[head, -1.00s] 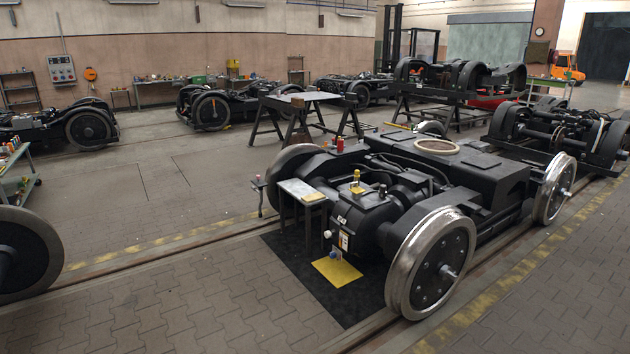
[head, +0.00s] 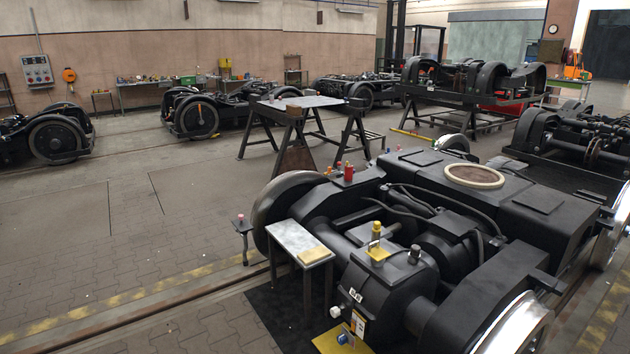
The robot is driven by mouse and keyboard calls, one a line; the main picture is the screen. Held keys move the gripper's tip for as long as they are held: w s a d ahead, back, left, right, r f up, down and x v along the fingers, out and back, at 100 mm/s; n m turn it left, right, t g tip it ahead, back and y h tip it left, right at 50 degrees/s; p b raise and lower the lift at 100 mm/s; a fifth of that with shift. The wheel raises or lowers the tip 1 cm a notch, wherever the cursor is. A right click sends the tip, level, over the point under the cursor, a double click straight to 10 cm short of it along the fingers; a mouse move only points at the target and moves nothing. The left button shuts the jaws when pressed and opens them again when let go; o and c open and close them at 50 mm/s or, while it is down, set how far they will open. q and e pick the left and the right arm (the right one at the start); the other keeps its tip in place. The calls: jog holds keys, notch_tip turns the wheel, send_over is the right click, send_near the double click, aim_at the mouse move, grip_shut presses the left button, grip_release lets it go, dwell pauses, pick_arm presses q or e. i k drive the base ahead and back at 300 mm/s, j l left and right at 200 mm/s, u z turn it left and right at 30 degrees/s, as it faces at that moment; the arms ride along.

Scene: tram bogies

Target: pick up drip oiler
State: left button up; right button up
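What looks like the drip oiler, a small upright fitting with a yellow top (head: 376,232), stands on a yellow pad (head: 379,253) on the black gearbox housing (head: 390,285) of the nearest bogie. It is small in the picture, so I cannot be sure of its identity. A short dark fitting with a grey cap (head: 413,253) stands to its right. Neither of my grippers shows in the head view.
A small metal table (head: 290,237) with a tan pad (head: 314,254) stands left of the gearbox. Beside it is a thin stand (head: 243,225) with a red-topped item. A red cylinder (head: 348,172) stands on the bogie. A silver-rimmed wheel (head: 518,325) is at front right. Open floor lies left.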

aim_at(348, 171)
jog(key=i, duration=1.15)
jog(key=i+j+z, duration=0.1)
jog(key=i, duration=1)
jog(key=i+j+z, duration=0.1)
jog(key=i+z, duration=0.25)
jog(key=i+j+z, duration=0.1)
jog(key=z, duration=0.6)
jog(key=j+z, duration=0.25)
jog(key=j, duration=0.2)
jog(key=k+j+z, duration=0.1)
jog(key=j+z, duration=0.15)
jog(key=j, duration=0.2)
jog(key=k+j+z, duration=0.1)
jog(key=j+z, duration=0.15)
jog(key=j, duration=0.2)
jog(key=k+j+z, duration=0.25)
jog(key=j, duration=0.15)
jog(key=j+z, duration=0.25)
jog(key=j, duration=0.15)
jog(key=k, duration=0.05)
